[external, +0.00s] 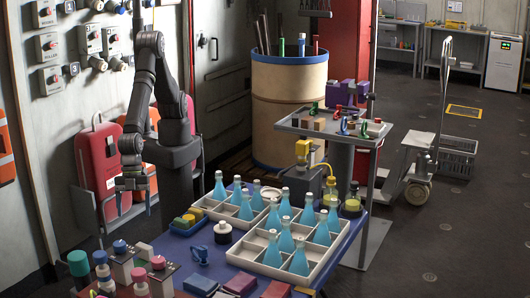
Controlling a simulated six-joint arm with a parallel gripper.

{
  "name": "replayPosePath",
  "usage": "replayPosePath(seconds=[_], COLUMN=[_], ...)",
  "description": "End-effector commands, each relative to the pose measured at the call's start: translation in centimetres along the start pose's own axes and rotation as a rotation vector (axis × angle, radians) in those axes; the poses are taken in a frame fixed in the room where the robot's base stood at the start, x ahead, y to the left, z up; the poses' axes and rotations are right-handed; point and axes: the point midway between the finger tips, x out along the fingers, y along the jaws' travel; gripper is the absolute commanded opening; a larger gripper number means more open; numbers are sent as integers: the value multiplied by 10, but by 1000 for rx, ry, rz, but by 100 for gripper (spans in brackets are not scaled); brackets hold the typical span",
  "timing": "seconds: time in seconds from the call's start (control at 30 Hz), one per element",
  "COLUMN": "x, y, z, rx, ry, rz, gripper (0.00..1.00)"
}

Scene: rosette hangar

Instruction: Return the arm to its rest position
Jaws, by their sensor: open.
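My gripper (131,188) hangs at the left of the external view, pointing down. It is open, and nothing shows between its fingers. It is in front of the red case by the wall and appears to be above the left end of the blue table (185,243), apart from the things on it. My arm is folded, with its elbow high and its forearm hanging down close to its dark column.
Two white divided trays (318,272) hold several blue flasks (272,218). Bottles with coloured caps (101,266) stand at the table's front left. A grey stand (330,130) bears small coloured items. A red case (97,165) leans against the wall.

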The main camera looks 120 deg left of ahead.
Motion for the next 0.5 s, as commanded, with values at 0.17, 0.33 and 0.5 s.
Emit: replayPosePath(seconds=[0.17,0.33,0.5], x=[8,32,53], y=[20,-6,-31], z=[-2,-10,-17], rx=[60,62,61], ry=[-2,-2,0], rz=[25,26,26], gripper=[76,76,76])
